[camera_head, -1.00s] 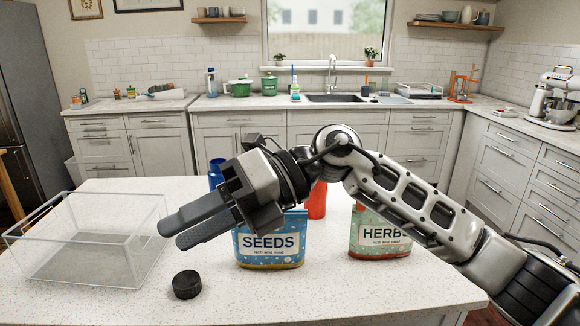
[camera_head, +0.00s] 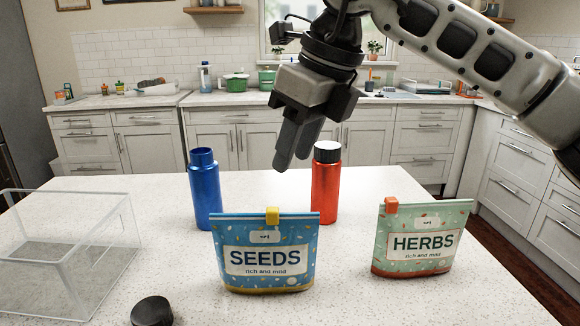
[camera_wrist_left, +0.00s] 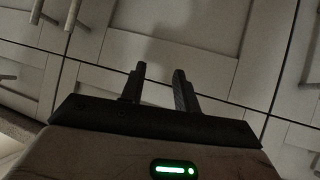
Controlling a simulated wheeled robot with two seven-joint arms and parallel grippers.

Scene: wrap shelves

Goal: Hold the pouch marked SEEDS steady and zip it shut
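The blue SEEDS pouch (camera_head: 264,275) stands upright on the counter in the head view. Its yellow zip slider (camera_head: 272,216) sits near the middle of the top edge. My right gripper (camera_head: 293,163) hangs above and behind the pouch, fingers down, apart from it. Its fingers overlap in this view, so any gap is unclear. My left gripper (camera_wrist_left: 159,70) shows only in the left wrist view, with its two fingers apart and nothing between them. It faces grey cabinet fronts.
The green HERBS pouch (camera_head: 422,262) with an orange slider (camera_head: 391,205) stands to the right. A blue bottle (camera_head: 205,190) and a red bottle (camera_head: 326,190) stand behind. A black lid (camera_head: 152,311) and a wire-framed bin (camera_head: 128,215) are at left.

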